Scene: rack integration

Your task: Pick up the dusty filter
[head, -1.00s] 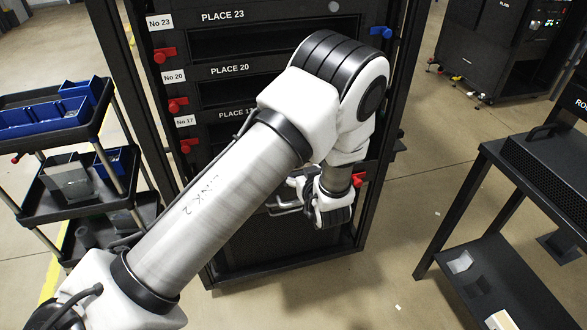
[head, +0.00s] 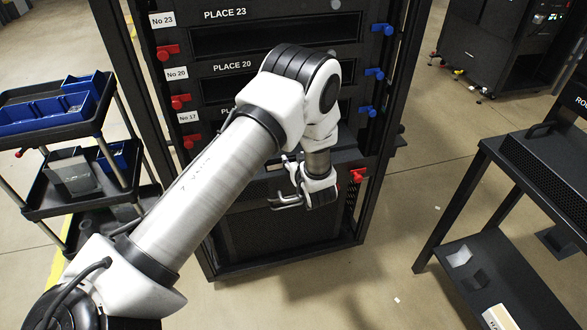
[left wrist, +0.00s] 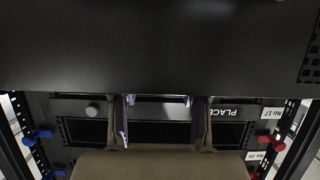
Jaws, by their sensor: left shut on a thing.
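My left gripper (head: 292,190) is at the lower front of the black rack, below the slot labels, and its arm crosses the rack front. In the left wrist view its two fingers (left wrist: 160,101) reach to the edge of a broad dark panel (left wrist: 160,50) that fills the upper part. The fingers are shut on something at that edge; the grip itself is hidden. The panel has a perforated patch at its right end. I cannot tell for sure that it is the dusty filter. My right gripper is not in view.
The rack's PLACE 23 (head: 270,38) and PLACE 20 (head: 225,88) slots look open and dark, with red and blue latches at the sides. A cart (head: 50,205) with blue bins stands left. A dark table (head: 445,220) carrying a black unit (head: 552,165) stands right.

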